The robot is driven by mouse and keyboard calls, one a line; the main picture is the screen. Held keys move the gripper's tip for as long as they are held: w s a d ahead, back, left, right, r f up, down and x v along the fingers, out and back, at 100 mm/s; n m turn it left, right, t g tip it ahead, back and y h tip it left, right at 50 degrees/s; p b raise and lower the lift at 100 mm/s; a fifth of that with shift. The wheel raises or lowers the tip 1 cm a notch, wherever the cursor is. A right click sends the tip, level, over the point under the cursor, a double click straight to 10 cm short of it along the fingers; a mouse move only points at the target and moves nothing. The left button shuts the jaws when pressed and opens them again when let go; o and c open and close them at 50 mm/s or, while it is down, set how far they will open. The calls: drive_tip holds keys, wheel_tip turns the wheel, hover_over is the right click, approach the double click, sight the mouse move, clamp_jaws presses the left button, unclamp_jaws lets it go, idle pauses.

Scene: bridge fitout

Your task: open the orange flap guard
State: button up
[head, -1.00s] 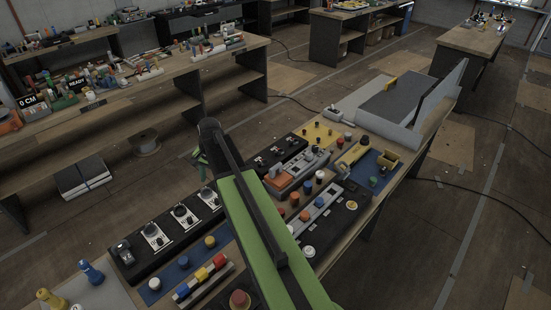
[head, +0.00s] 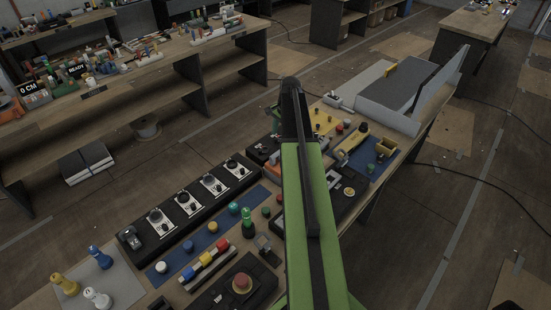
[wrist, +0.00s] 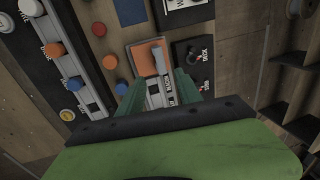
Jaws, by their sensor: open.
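The orange flap guard (wrist: 150,57) shows in the wrist view as an orange square plate on a light housing, with a grey bar along its right side. My gripper (wrist: 160,80) is open, its two green fingers apart and pointing toward the guard's lower end. The bar and a labelled grey strip lie between the fingers. I cannot tell whether the fingers touch anything. In the head view my arm covers most of the guard, and my gripper (head: 274,122) shows only partly beside the arm's far end.
A black switch panel (wrist: 193,65) sits just right of the guard. A grey strip with several coloured buttons (wrist: 55,50) lies left. In the head view, a large grey box (head: 390,88) stands farther along the bench, and a red mushroom button (head: 242,283) is near.

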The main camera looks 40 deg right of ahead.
sight(275, 154)
drive_tip(key=f+b, duration=0.3)
drive_tip(key=f, duration=0.1)
drive_tip(key=w+f+b, duration=0.1)
drive_tip(key=f+b, duration=0.3)
drive_tip(key=w+f+b, duration=0.1)
drive_tip(key=f+b, duration=0.3)
drive_tip(key=f, duration=0.1)
drive_tip(key=shift+w+a, duration=0.1)
drive_tip(key=shift+w, duration=0.15)
drive_tip(key=shift+r, duration=0.15)
clamp_jaws()
idle(0.5)
